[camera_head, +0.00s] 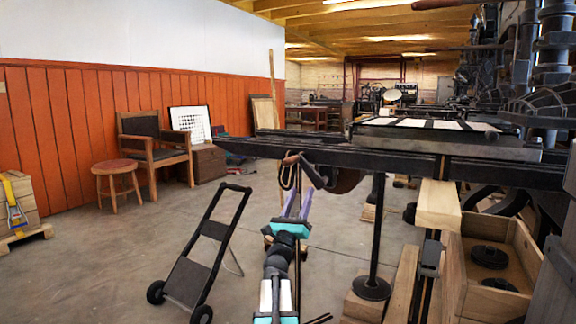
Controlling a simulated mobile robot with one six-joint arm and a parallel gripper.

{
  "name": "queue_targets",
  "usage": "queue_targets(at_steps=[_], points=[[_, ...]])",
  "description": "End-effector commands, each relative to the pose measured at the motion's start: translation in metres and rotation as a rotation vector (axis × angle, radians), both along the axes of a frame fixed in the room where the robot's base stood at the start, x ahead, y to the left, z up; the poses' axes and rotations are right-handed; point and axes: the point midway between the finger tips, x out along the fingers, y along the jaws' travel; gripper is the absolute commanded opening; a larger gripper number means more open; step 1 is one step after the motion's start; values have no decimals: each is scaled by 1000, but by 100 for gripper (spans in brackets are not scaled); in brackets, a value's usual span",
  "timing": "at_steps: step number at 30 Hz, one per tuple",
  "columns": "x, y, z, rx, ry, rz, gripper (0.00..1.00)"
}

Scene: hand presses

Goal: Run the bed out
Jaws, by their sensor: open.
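The hand press has long dark rails (262,149) running across the view. Its flat bed (385,133), with pale panels in a dark frame on top, sits on the rails at the right. A crank with a brown wooden grip (291,159) hangs at the near side of the rails, beside a dark rounded drum (346,181). My gripper (298,194) is open, its two purple fingers pointing up just below the crank. The fingertips overlap the crank area in the picture; I cannot tell whether they touch it.
A black hand truck (205,250) stands on the floor left of my arm. A wooden box (510,240) with dark discs and timber blocks stand at the right. A stool (118,180) and chair (153,140) are by the orange wall. The floor at left is mostly clear.

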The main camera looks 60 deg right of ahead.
Motion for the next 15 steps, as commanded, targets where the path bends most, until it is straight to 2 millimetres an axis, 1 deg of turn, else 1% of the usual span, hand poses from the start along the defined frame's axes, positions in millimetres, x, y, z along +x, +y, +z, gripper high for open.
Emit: queue_targets(at_steps=[3,6,15], points=[[-10,1,-1,53,-38,-30,43],[-16,1,-4,99,-66,-49,43],[-20,6,-7,208,-123,-75,43]])
